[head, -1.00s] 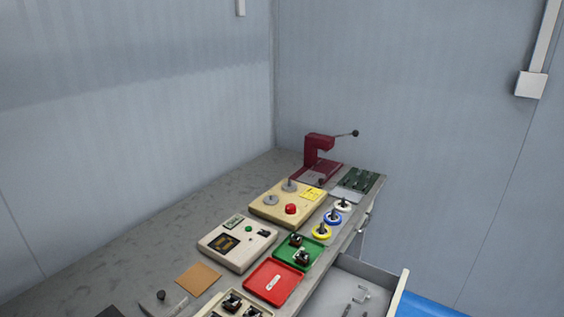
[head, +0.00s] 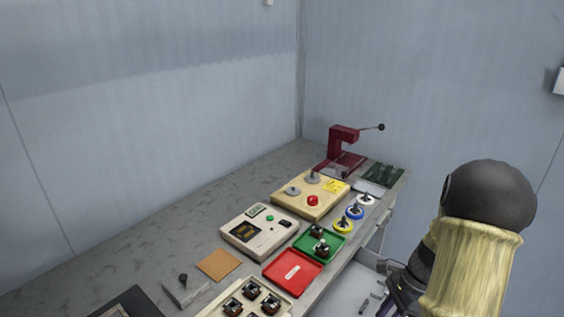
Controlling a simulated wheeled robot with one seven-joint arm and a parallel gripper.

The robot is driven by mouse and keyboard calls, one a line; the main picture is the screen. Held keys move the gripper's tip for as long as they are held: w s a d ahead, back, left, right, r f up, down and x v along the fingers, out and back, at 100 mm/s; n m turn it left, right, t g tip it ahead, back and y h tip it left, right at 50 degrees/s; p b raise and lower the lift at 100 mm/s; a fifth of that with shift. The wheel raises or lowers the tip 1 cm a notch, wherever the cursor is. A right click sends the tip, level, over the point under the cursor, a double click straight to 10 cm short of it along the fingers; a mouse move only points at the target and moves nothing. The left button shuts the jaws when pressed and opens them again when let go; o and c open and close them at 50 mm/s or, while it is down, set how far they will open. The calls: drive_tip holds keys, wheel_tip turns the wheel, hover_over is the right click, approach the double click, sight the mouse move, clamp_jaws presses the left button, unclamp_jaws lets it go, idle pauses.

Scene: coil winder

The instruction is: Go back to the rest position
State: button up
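My arm has come into the head view at the lower right. What looks like my gripper (head: 402,287) is a dark shape at the bottom edge, beside the open drawer (head: 346,292) and partly behind my pale arm link. Its fingers cannot be made out, so I cannot tell whether it is open or holds anything.
The grey bench (head: 190,225) carries a red press (head: 342,150), a beige winder (head: 309,193), a white meter box (head: 259,231), a green tray (head: 319,243), a red tray (head: 291,271), a cream tray (head: 237,300) and wire spools (head: 354,212). The bench's left part is mostly clear.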

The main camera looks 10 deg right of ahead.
drive_tip(key=s+a+r+n+t+h, duration=0.1)
drive_tip(key=a+r+n+t+h, duration=0.2)
drive_tip(key=a+n, duration=0.65)
drive_tip(key=s+a+r+n+t+h, duration=0.1)
drive_tip(key=s+a+r+n+h, duration=0.1)
drive_tip(key=a+r+n, duration=0.55)
wheel_tip(320, 180, up, 9)
drive_tip(key=n+p, duration=0.3)
drive_tip(key=p, duration=0.9)
drive_tip(key=shift+w, duration=0.3)
drive_tip(key=shift+w, duration=0.1)
